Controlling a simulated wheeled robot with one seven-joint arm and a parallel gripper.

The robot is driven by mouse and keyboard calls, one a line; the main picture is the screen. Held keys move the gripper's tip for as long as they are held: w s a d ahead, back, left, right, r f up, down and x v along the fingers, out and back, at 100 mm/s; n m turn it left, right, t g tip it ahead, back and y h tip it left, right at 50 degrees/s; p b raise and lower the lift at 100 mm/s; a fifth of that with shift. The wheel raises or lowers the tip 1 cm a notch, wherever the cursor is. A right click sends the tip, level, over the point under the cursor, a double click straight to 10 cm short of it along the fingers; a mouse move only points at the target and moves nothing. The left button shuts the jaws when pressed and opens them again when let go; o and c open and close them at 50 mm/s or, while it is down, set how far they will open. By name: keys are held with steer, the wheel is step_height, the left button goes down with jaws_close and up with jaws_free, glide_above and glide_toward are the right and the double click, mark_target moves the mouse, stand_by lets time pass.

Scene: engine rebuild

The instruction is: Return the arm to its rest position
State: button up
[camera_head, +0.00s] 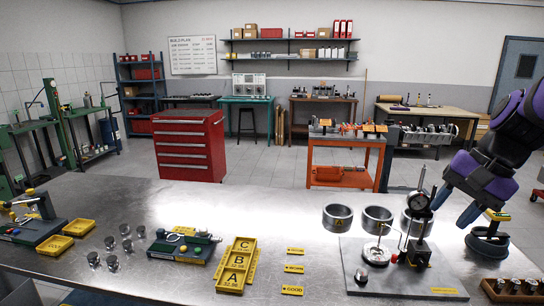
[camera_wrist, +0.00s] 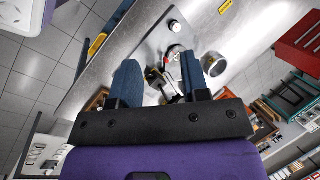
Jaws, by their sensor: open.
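My gripper (camera_head: 456,205) hangs at the right of the head view, above the steel bench (camera_head: 270,200), beside and right of the dial gauge (camera_head: 418,201) on its stand. Its two blue fingers are apart. In the wrist view my gripper (camera_wrist: 160,74) shows both fingers spread with nothing held between them. The gauge fixture's plate (camera_wrist: 153,40) lies beyond the fingers, with a metal ring (camera_wrist: 214,64) beside it. My arm comes in from the right edge; its purple and black links are bent downward.
Metal rings (camera_head: 338,218) stand behind the gauge plate (camera_head: 440,280). A round blue-grey stand (camera_head: 487,243) is close to my gripper, and a wooden block with metal parts (camera_head: 515,290) is at front right. A red cabinet (camera_head: 190,145) stands behind.

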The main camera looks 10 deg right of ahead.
steer(key=s+a+r+n+t+h, duration=0.3)
steer(key=s+a+r+n+h, duration=0.1)
steer(key=s+n, duration=0.4)
steer(key=shift+s+a+r+n+t, duration=0.2)
steer(key=shift+a+r+n+t, duration=0.15)
steer(key=shift+a+r, duration=0.5)
stand_by(1.1)
